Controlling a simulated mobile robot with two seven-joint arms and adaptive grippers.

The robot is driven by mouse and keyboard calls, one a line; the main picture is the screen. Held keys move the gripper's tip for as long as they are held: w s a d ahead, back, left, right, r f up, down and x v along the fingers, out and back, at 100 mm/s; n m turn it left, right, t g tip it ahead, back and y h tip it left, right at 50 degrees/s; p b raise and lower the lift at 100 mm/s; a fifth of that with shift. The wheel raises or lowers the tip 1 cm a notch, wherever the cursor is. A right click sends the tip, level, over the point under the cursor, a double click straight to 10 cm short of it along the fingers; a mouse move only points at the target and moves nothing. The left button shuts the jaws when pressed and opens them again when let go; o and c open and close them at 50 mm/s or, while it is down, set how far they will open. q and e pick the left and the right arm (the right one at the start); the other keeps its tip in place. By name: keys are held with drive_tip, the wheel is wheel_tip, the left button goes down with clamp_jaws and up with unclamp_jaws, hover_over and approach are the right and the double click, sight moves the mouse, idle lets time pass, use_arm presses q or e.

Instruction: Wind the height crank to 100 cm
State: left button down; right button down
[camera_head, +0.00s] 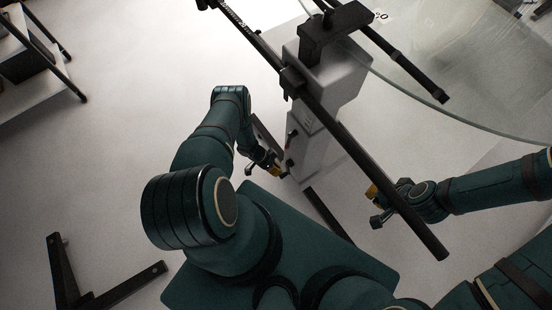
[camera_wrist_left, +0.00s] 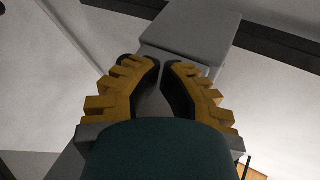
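The grey-white column (camera_head: 310,150) of the turntable stands in the middle of the head view. Small dark parts show on its left side; I cannot tell which is the height crank. My left gripper (camera_head: 279,172) is beside the column's lower left side. In the left wrist view its two yellow fingers (camera_wrist_left: 160,66) curve towards each other with a narrow gap at the tips. No crank handle can be made out between them, and the grey column (camera_wrist_left: 190,35) lies just beyond. My right gripper (camera_head: 373,191) is right of the column, partly behind a black bar; its finger opening is unclear.
A long black bar (camera_head: 360,160) runs diagonally over the column and in front of my right gripper. A glass pane (camera_head: 440,70) is at the upper right. A shelf (camera_head: 30,75) stands at the upper left, and a black foot frame (camera_head: 70,275) lies lower left.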

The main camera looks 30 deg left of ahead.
use_arm(q)
drive_tip(key=shift+s+d+f, duration=0.15)
drive_tip(key=shift+s+d, duration=0.1)
drive_tip(key=shift+d, duration=0.2)
